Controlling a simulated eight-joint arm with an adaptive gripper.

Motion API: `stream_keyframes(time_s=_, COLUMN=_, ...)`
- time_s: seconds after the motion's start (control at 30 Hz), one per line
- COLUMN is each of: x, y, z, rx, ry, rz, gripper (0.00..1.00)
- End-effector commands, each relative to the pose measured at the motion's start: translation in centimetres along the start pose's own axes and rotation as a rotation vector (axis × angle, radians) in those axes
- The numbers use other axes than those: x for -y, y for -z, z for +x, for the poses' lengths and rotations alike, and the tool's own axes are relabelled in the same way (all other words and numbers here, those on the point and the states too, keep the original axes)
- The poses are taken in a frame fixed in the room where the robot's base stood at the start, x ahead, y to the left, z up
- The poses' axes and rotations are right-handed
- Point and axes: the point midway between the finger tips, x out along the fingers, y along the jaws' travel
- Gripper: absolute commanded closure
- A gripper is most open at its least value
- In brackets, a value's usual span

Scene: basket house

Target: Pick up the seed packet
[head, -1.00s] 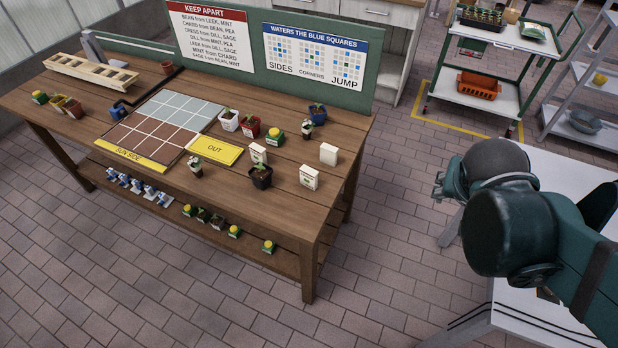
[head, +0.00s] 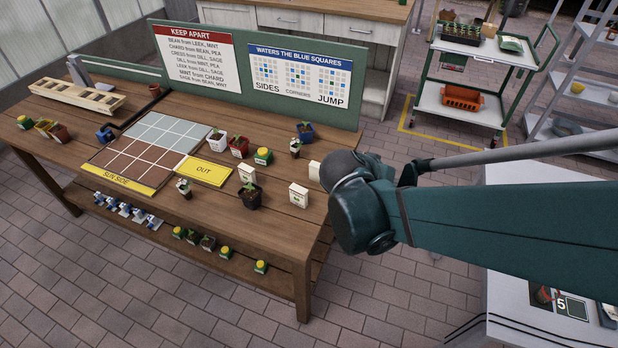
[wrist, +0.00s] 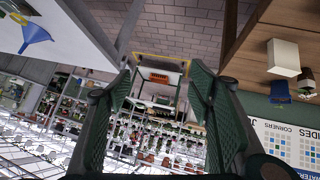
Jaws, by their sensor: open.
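Small white seed packets stand upright on the wooden bench. One packet (head: 299,195) is near the right front, one (head: 248,173) is beside the yellow OUT plate, and one (head: 315,171) is partly covered by my arm at the right end. I cannot tell which one the task means. The wrist view is upside down and shows a white packet (wrist: 283,57) on the bench, right of the fingers and apart from them. My gripper (wrist: 158,72) is open, with nothing between its fingers. In the head view my arm hides the fingers.
Potted seedlings (head: 250,195) stand close to the packets, and a green board (head: 355,95) rises behind them. A white table (head: 500,290) is at the lower right. A trolley with an orange crate (head: 462,97) stands behind, with open floor between.

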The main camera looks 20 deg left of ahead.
Motion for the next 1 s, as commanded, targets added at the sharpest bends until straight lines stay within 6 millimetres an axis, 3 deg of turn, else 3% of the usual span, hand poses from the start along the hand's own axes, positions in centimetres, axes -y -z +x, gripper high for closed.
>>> stream_keyframes(time_s=0.03, x=1.4, y=-0.1, z=-0.1, rx=-0.014, ry=0.000, rz=0.000, gripper=0.47)
stream_keyframes(time_s=0.47, x=10.4, y=-1.4, z=-0.9, rx=-0.154, ry=-0.013, rz=0.047, gripper=0.47)
stream_keyframes(time_s=1.0, x=20.9, y=-5.7, z=-4.0, rx=-0.346, ry=0.023, rz=0.138, gripper=0.47)
